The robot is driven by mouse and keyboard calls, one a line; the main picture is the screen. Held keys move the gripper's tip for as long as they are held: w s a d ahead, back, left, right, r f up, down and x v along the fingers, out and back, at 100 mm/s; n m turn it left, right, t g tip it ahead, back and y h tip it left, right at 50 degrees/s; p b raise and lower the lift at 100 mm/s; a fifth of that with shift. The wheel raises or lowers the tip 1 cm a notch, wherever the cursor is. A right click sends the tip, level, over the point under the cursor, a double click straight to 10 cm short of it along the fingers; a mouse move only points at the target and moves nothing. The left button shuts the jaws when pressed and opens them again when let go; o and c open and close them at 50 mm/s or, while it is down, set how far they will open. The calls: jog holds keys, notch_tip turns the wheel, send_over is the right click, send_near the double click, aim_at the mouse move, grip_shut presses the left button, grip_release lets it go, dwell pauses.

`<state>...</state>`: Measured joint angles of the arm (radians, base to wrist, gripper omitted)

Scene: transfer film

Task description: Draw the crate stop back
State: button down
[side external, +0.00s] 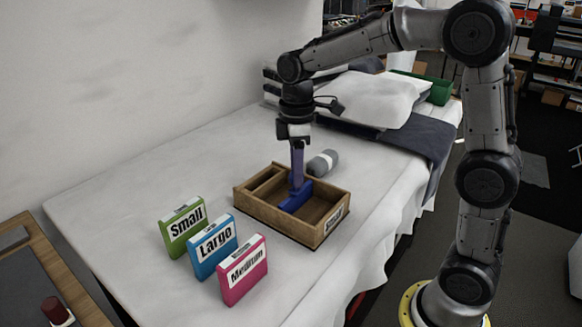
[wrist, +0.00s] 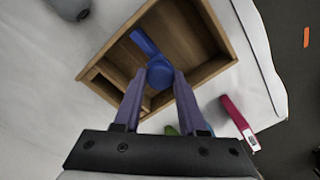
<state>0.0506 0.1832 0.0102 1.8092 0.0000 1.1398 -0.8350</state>
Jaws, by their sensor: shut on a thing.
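The wooden crate (side external: 268,213) stands on the white-covered table, with a label on its right end. The blue crate stop (side external: 297,197) is inside the crate, a flat bar with a round knob; the bar (wrist: 145,43) and knob (wrist: 160,74) show in the wrist view. My gripper (side external: 297,180) points down into the crate. In the wrist view its purple fingers (wrist: 157,80) are shut on the knob. The fingers hide part of the stop in the side view. A wooden divider (wrist: 107,90) crosses the crate near one end.
Green Small (side external: 183,230), blue Large (side external: 213,248) and pink Medium (side external: 243,272) boxes stand upright in front of the crate. A grey roll (side external: 323,163) lies behind it. Pillows (side external: 365,98) are at the back. The table's left part is clear.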

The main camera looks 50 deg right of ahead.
jog(key=s, duration=0.7)
jog(key=shift+r, duration=0.1)
jog(key=shift+c, duration=2.3)
grip_release()
notch_tip(320, 180, up, 14)
